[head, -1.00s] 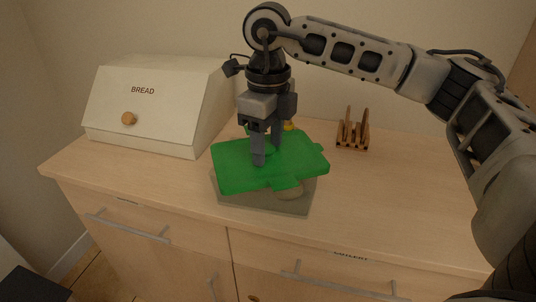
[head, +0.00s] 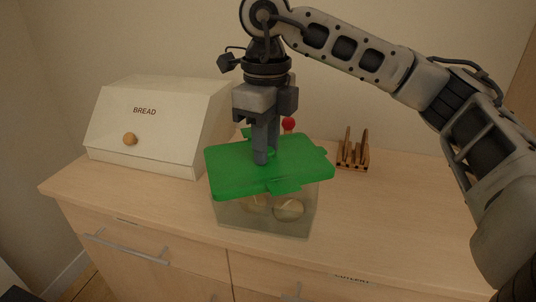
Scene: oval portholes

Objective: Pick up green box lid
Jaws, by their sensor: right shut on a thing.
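The green box lid (head: 230,170) is in the middle of the head view, a flat green slab with tabs at its edges. It is above a clear box (head: 262,218) that holds a few pale, roundish things (head: 289,209). My right gripper (head: 264,157) points down onto the lid's top from above and is shut on the lid. The fingers hide the exact grip spot. I cannot tell how wide the gap between lid and box rim is. My left gripper is not in view.
A cream bread box (head: 165,125) with a wooden knob stands at the left. A small wooden rack (head: 353,155) stands behind at the right, and a small red round thing (head: 289,124) shows behind the lid. The wooden counter (head: 400,220) is clear at the right.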

